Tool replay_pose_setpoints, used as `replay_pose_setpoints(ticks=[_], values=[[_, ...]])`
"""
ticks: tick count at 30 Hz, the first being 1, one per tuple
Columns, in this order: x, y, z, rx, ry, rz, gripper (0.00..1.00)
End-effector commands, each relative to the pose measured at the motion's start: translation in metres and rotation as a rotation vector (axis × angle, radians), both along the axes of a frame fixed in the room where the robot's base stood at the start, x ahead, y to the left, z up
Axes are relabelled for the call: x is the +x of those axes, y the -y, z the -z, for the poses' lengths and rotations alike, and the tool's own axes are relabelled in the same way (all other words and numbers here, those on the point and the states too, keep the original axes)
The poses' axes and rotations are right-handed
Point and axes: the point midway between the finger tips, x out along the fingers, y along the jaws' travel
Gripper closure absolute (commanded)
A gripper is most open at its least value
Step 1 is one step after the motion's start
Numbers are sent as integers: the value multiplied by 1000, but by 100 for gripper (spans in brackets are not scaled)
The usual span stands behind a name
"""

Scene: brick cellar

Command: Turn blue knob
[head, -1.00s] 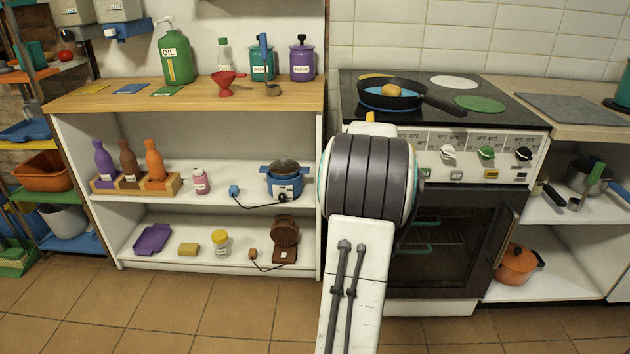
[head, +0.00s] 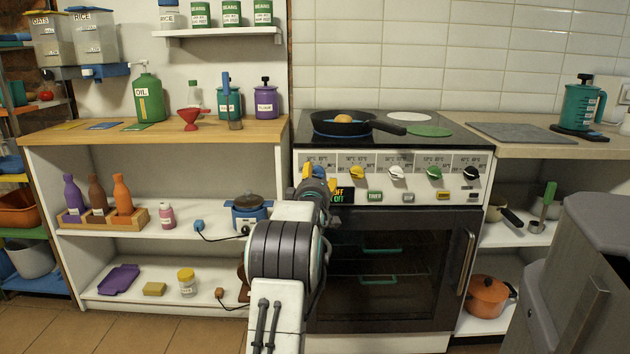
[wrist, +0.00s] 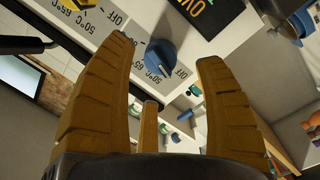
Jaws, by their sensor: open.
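The blue knob (head: 318,171) is at the left end of the white stove panel (head: 408,162). It also shows in the wrist view (wrist: 160,58), beside a temperature scale with an OFF mark. My gripper (head: 319,180) is open in front of it, with yellow fingers. In the wrist view, the knob appears between the open fingertips, ahead of them. I see no clear contact; the remaining gap is hard to tell. In the head view my gripper partly hides the knob.
A yellow knob (head: 357,172) is right of the blue one, then white (head: 396,172), green (head: 434,173) and black (head: 471,173) knobs. A dark display (head: 342,191) sits below the blue knob. A pan (head: 342,124) stands on the hob, its handle pointing right.

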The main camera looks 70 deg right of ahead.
Motion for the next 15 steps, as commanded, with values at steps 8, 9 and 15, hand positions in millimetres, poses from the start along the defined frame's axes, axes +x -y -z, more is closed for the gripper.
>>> replay_pose_setpoints(ticks=[8,9,15], values=[[6,22,3,-1,1,0,36],[7,25,4,-1,1,0,36],[10,38,0,1,1,-1,36]])
